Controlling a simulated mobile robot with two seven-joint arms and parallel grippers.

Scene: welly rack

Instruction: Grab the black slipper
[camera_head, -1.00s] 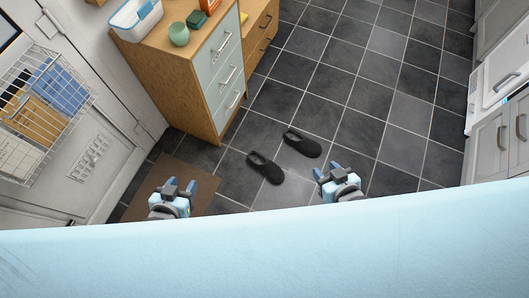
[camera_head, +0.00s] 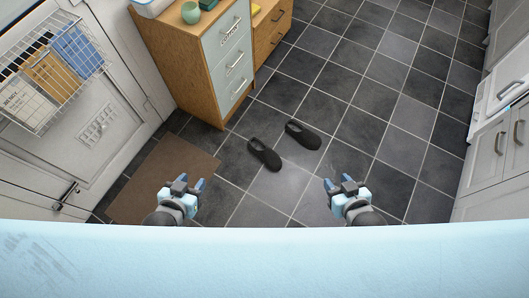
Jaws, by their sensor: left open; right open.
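Two black slippers lie side by side on the dark tiled floor near the middle of the head view. The left black slipper (camera_head: 265,155) is a little closer to me than the right black slipper (camera_head: 304,135). My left gripper (camera_head: 187,184) is open and empty, to the left of and nearer than the slippers, in front of the brown mat. My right gripper (camera_head: 341,184) is open and empty, to the right of and nearer than the slippers. Neither gripper touches a slipper.
A wooden cabinet (camera_head: 186,67) with pale drawers stands beyond the slippers at the left. A brown mat (camera_head: 163,172) lies left of them by the white door (camera_head: 122,109) with a wire basket (camera_head: 52,70). Grey cupboards (camera_head: 487,165) line the right. The floor between is clear.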

